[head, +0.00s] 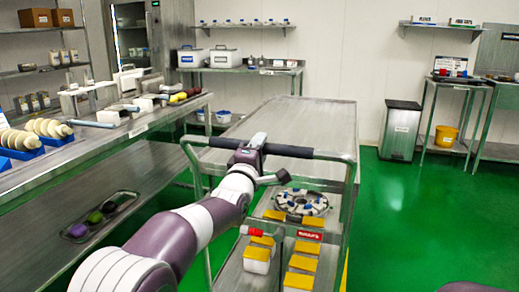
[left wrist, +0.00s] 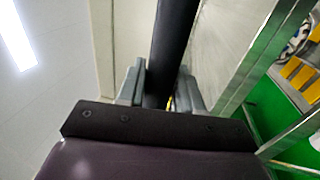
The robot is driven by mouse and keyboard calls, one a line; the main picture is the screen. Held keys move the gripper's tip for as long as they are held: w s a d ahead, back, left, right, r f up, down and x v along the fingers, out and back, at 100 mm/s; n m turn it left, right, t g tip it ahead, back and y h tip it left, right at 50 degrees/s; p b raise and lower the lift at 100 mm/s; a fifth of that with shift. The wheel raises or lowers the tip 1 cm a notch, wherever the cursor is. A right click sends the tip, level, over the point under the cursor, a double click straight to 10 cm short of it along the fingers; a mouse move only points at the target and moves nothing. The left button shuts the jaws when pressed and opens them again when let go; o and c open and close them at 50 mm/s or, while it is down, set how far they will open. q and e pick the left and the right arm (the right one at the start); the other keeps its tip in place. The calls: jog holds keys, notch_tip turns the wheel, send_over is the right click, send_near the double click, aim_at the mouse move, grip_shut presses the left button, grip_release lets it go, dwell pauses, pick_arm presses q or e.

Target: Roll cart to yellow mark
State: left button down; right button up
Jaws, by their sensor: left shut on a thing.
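The steel cart (head: 290,125) stands in the middle of the head view, with a flat bare top and a black push handle (head: 288,151) at its near end. My left gripper (head: 254,147) is shut on this handle, left of its middle. In the left wrist view the dark handle bar (left wrist: 174,45) runs between the fingers of my left gripper (left wrist: 165,88). A thin yellow strip (head: 345,272) shows on the green floor beside the cart's lower right side; most of it is hidden by the cart. My right gripper is out of view.
The cart's lower shelves hold yellow-lidded tubs (head: 303,264) and a round part tray (head: 301,202). A long steel bench (head: 100,150) stands close on the left. A grey bin (head: 400,130) and a table stand at the back right. Green floor (head: 420,215) is clear on the right.

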pick_arm(q)
jog(key=c, duration=0.8)
grip_release()
jog(key=shift+c, duration=0.2)
jog(key=v, duration=1.2)
jog(key=shift+s+p, duration=0.3)
jog(key=shift+p, duration=0.1)
jog(key=shift+a+f, duration=0.1)
